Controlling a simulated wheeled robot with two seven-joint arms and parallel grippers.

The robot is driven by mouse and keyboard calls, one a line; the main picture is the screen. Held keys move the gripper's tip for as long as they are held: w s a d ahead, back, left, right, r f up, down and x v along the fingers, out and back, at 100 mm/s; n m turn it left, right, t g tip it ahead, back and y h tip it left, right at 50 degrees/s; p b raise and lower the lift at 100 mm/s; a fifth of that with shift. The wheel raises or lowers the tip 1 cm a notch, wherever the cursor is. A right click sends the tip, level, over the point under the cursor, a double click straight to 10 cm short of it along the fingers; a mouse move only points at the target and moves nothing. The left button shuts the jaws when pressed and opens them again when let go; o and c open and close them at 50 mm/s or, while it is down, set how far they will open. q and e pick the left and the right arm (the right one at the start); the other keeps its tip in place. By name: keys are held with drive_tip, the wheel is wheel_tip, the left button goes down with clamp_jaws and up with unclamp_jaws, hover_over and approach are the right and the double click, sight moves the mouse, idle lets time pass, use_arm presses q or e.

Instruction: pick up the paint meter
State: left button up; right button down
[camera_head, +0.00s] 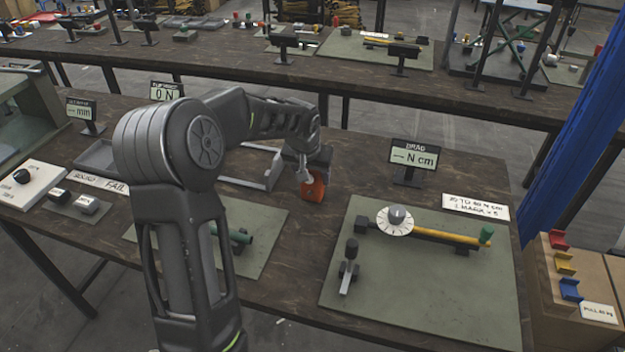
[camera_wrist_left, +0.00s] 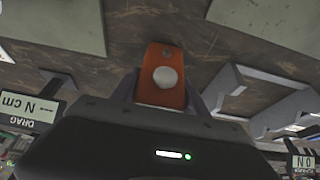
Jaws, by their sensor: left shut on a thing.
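The paint meter appears to be the small orange device (camera_head: 313,190) near the middle of the bench in the head view. In the left wrist view the orange device (camera_wrist_left: 165,80) shows a pale round spot on its face. My left gripper (camera_head: 306,178) reaches over the bench and is shut on it, with a finger on each side in the wrist view. I cannot tell whether its lower end touches the bench. My right gripper is not in view.
Right of the device, a green mat (camera_head: 440,285) holds a dial and yellow rod (camera_head: 440,237). A "DRAG" display (camera_head: 412,158) stands behind it. A grey metal frame (camera_head: 262,172) lies to the left, partly behind my arm. Bare bench surrounds the device.

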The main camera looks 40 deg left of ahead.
use_arm(q)
drive_tip(key=shift+c, duration=1.1)
drive_tip(key=shift+r, duration=0.1)
wheel_tip(320, 180, up, 10)
drive_tip(key=shift+f+b, duration=0.1)
drive_tip(key=shift+b, duration=0.4)
